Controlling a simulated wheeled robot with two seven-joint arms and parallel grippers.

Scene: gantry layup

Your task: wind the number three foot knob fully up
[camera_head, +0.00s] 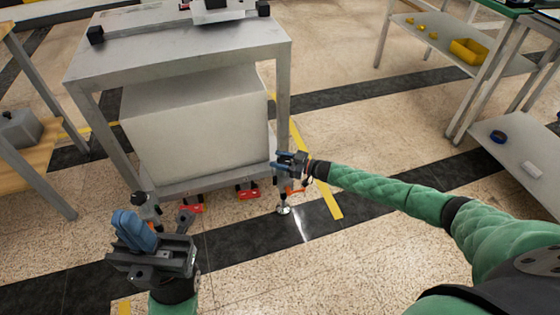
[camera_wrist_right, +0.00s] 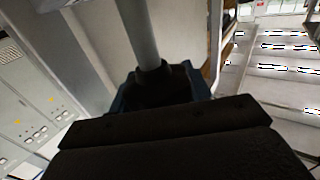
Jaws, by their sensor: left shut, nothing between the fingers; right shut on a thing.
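The grey gantry table (camera_head: 185,60) stands on legs with levelling feet. My right gripper (camera_head: 290,163) is at the foot of its front right leg, shut on a dark foot knob. In the right wrist view the dark knob (camera_wrist_right: 163,86) sits between the blue fingertips, below a grey round stem (camera_wrist_right: 140,35). A silver foot pad (camera_head: 284,209) rests on the floor under that gripper. No number on the knob is readable. My left gripper (camera_head: 135,226) is shut and empty in front of the front left leg, partly hiding the foot there.
A large pale box (camera_head: 195,130) fills the space under the table. Red parts (camera_head: 247,191) show along its lower front edge, and an orange part (camera_head: 296,190) is beside the right foot. Shelving (camera_head: 520,150) stands at right; a wooden bench (camera_head: 35,170) stands at left.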

